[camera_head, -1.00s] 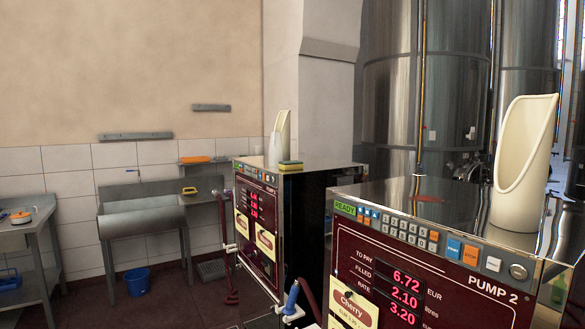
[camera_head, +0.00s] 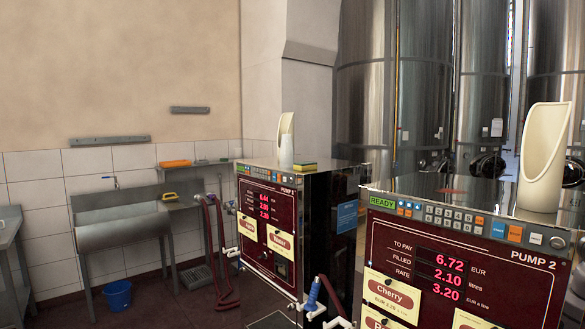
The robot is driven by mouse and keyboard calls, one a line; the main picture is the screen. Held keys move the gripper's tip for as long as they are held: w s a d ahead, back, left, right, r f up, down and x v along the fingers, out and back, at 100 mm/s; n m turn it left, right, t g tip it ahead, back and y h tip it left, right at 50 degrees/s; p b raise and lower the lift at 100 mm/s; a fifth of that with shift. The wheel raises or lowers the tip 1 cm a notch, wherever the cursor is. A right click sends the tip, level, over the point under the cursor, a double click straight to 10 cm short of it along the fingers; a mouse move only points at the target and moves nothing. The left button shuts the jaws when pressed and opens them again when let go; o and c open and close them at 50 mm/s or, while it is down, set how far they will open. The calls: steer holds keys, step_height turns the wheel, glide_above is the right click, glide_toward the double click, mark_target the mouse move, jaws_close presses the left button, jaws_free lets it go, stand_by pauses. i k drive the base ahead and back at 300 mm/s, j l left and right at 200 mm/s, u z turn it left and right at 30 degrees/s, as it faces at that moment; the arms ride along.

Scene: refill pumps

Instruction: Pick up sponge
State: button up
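My gripper is not in this view.
A second pump cabinet marked Pump 2 (camera_head: 480,262) stands nearer at the right, with a large cream scoop (camera_head: 544,157) on top. A metal sink (camera_head: 125,238) with a blue bucket (camera_head: 118,295) below stands at the left wall. Floor shows between sink and pumps.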

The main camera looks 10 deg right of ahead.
mark_target(302, 166)
steer(key=i+j+z, duration=0.1)
steer(key=i+j, duration=0.35)
steer(key=j, duration=0.15)
steer(key=i+j+z, duration=0.15)
steer(key=i+j, duration=0.25)
steer(key=j, duration=0.25)
steer(key=i+j+z, duration=0.15)
steer(key=j, duration=0.2)
steer(key=i+j, duration=0.25)
steer(key=i+j+z, duration=0.15)
steer(key=j, duration=0.3)
